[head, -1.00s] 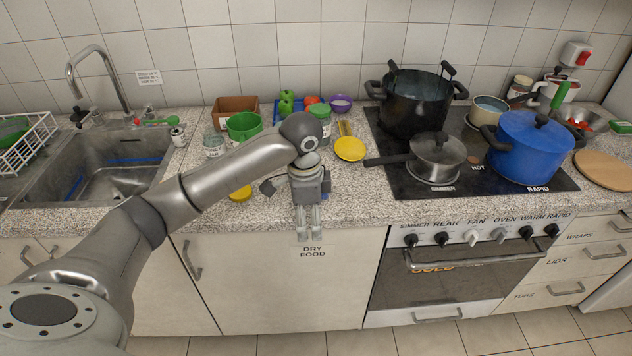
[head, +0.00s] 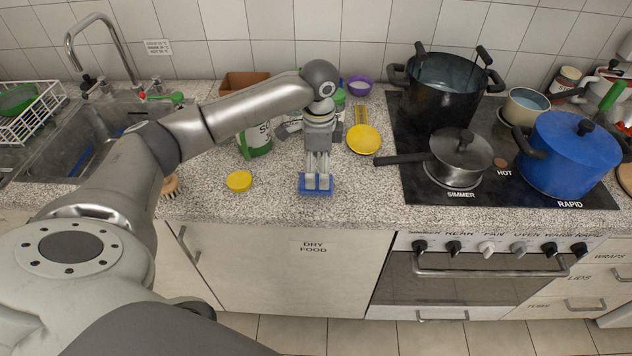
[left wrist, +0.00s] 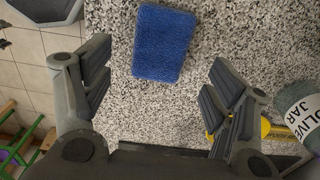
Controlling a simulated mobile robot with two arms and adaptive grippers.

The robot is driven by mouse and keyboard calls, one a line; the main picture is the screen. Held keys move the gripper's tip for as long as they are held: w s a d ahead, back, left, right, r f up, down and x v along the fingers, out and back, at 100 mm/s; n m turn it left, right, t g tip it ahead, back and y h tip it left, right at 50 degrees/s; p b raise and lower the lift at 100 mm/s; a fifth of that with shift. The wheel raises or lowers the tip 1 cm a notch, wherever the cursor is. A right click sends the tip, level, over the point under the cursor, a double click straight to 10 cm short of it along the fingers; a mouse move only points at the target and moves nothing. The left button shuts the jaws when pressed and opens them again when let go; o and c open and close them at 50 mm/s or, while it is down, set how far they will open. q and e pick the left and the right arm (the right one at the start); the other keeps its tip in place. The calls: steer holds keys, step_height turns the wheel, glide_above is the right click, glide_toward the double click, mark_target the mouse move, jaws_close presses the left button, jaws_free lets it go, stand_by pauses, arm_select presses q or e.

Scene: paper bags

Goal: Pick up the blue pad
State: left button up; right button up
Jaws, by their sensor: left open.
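The blue pad (head: 316,189) lies flat on the speckled counter near its front edge in the head view. My left gripper (head: 318,183) hangs over it, fingers pointing down, hiding part of it. In the left wrist view the pad (left wrist: 164,43) is a fuzzy blue rectangle lying between the lines of the two fingers, ahead of the tips. The left gripper (left wrist: 160,75) is open and empty there, with the pad apart from both fingers. My right gripper is not in view.
A yellow lid (head: 239,181) and a brush (head: 170,186) lie left of the pad. A yellow spoon (head: 363,139) lies behind and right. The hob, with a saucepan (head: 457,168) and blue pot (head: 570,155), is at right. The sink (head: 45,165) is at left.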

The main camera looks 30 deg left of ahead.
arm_select(q)
step_height(320, 180, down, 4)
steer(key=shift+d+r+p, duration=0.15)
steer(key=shift+p, duration=0.35)
steer(key=shift+f, duration=0.35)
steer(key=shift+c, duration=1.4)
steer(key=c, duration=0.5)
steer(key=shift+c, duration=0.8)
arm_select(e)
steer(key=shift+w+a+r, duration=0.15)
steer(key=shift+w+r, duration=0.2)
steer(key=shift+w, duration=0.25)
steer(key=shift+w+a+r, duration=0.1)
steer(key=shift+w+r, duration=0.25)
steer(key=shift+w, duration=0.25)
